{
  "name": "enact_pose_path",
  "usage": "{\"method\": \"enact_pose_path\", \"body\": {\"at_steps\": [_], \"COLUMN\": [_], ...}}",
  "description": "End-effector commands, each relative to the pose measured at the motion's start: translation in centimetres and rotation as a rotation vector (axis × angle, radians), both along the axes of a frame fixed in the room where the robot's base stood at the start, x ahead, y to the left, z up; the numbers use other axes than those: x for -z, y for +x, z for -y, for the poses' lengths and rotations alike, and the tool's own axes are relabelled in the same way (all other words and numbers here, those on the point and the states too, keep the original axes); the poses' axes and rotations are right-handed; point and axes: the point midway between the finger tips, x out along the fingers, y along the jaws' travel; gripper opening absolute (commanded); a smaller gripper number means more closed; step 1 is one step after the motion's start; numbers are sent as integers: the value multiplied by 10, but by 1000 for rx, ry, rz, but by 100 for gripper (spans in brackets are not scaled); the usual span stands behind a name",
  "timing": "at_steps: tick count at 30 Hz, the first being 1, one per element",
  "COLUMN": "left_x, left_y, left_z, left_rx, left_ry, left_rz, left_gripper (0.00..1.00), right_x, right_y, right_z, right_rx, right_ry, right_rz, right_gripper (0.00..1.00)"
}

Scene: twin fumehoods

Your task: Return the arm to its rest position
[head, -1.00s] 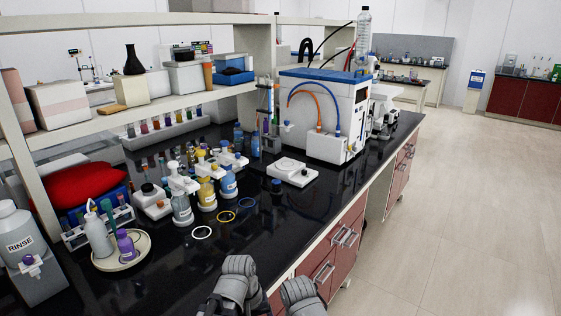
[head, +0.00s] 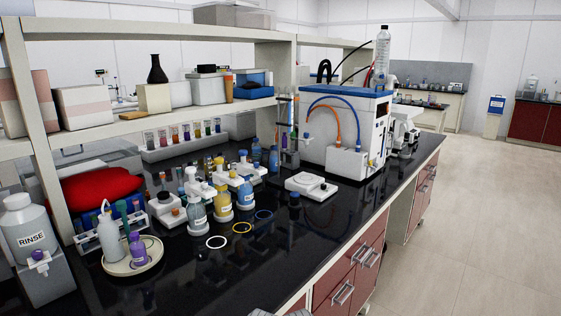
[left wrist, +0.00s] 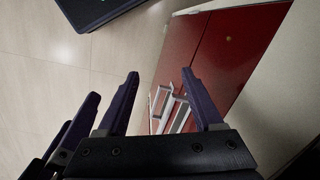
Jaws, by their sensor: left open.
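My left gripper (left wrist: 160,76) shows in the left wrist view. Its two dark fingers are spread apart with nothing between them, so it is open and empty. Behind the gap are a red cabinet front and its metal handles (left wrist: 172,108), lower than the fingers. A second set of dark finger-like parts (left wrist: 78,125) shows at the lower left of that view. It looks like my other gripper, but I cannot tell its opening. In the head view only small grey bits of my arms show at the bottom edge; no gripper fingers are visible there.
The black bench (head: 300,235) carries bottles, three rings (head: 242,227), a white device (head: 312,186) and a large blue-topped instrument (head: 340,135). Red drawers (head: 350,278) form its front. Open pale floor (head: 485,225) lies to the right.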

Motion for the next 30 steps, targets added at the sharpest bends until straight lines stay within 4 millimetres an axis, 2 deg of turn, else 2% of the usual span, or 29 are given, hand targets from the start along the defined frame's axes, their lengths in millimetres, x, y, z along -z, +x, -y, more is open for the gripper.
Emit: {"method": "enact_pose_path", "body": {"at_steps": [1,8,15,18,23,30], "left_x": [-11,-42,-86,-98,-104,-103], "left_y": [0,0,0,0,0,0], "left_z": [0,0,0,0,0,0], "left_rx": [-1,-2,-3,-3,-3,-3], "left_ry": [0,-1,-1,-1,-1,-1], "left_rz": [0,0,0,0,0,0], "left_gripper": [68,68,68,68,68,68], "right_x": [-11,-42,-86,-98,-104,-103], "right_y": [0,0,0,0,0,0], "right_z": [0,0,0,0,0,0], "right_rx": [0,0,1,1,1,1], "right_ry": [0,0,0,0,0,0], "right_rz": [0,0,0,0,0,0], "right_gripper": [66,66,66,66,66,66]}}
